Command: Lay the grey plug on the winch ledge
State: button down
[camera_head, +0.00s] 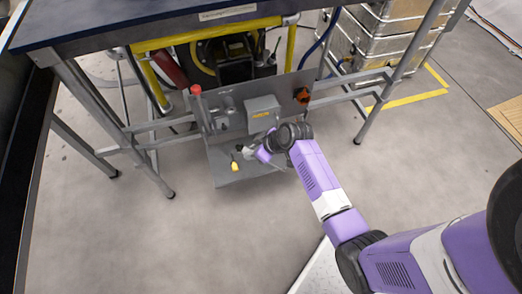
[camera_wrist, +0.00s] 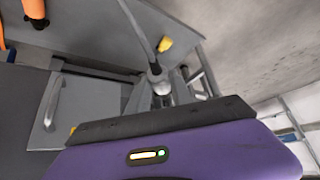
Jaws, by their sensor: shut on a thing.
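The winch ledge (camera_head: 222,168) is a grey shelf at the foot of a grey upright panel under the table in the head view. My gripper (camera_head: 252,154) is just above this ledge, in front of the panel. In the wrist view my gripper (camera_wrist: 162,88) is shut on the grey plug (camera_wrist: 155,72), a small rounded piece with a grey cable or rod running up from it. Much of the plug is hidden between the fingers. I cannot tell whether the plug touches the ledge.
A small yellow piece (camera_head: 235,166) sits on the ledge close to my gripper. Table legs (camera_head: 150,165) stand left. Metal cases (camera_head: 375,45) stand behind right.

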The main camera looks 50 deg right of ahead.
jog(key=w+d+f+b, duration=0.1)
jog(key=d+f, duration=0.3)
jog(key=d, duration=0.2)
jog(key=shift+b, duration=0.35)
jog(key=shift+f+b, duration=3.85)
jog(key=shift+f, duration=0.95)
jog(key=shift+f+b, duration=0.4)
jog(key=shift+f, duration=0.1)
jog(key=c, duration=1.1)
grip_release()
jog(key=shift+o, duration=0.2)
jog(key=shift+p+v, duration=1.7)
jog(key=shift+v, duration=2.25)
